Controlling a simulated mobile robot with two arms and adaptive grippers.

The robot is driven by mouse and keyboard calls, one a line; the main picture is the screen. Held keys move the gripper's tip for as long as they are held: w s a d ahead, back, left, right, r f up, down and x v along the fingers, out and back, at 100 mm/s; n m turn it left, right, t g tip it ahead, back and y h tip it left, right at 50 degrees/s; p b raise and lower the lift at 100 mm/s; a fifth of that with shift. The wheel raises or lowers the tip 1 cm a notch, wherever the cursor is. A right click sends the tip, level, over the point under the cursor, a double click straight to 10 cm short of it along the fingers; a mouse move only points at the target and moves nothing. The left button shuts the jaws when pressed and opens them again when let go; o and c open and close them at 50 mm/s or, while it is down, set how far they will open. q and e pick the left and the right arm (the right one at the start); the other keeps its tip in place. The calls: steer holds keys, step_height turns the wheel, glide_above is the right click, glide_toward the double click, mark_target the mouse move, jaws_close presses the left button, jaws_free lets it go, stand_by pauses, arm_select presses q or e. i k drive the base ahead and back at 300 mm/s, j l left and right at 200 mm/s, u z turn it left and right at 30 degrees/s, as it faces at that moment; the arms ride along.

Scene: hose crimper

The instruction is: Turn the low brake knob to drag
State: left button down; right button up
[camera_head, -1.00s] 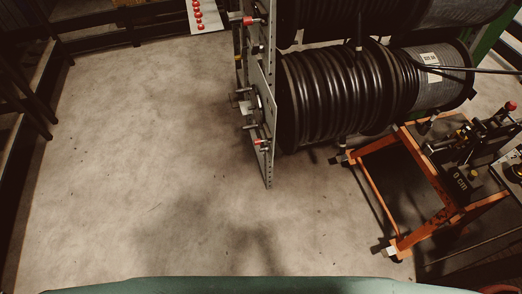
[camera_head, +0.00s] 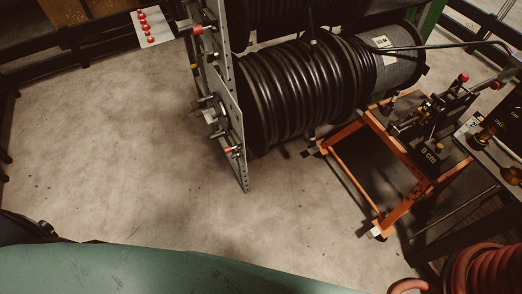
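The hose rack's upright metal plate (camera_head: 224,125) stands left of the lower hose reel (camera_head: 300,90). A low knob with a red band (camera_head: 232,150) sticks out near the plate's lower part, and looks like the low brake knob; its setting is too small to read. A higher red-tipped knob (camera_head: 197,30) sits near the top of the same frame. Grey hub bolts (camera_head: 208,112) lie between them. Neither of my grippers shows in the view, and nothing touches the knobs.
An orange cart (camera_head: 385,175) with a black device stands to the right of the reel. A coiled red hose (camera_head: 485,270) is at the lower right. The concrete floor (camera_head: 110,160) left of the rack is clear. A white board with red buttons (camera_head: 152,28) is at the back left.

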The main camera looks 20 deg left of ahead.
mark_target(237, 154)
steer(key=i+j+z, duration=0.15)
steer(key=j+z, duration=0.2)
steer(key=j, duration=0.45)
steer(key=j+z, duration=0.4)
steer(key=j, duration=0.45)
steer(key=j+z, duration=0.35)
steer(key=j, duration=0.45)
steer(key=k, duration=0.05)
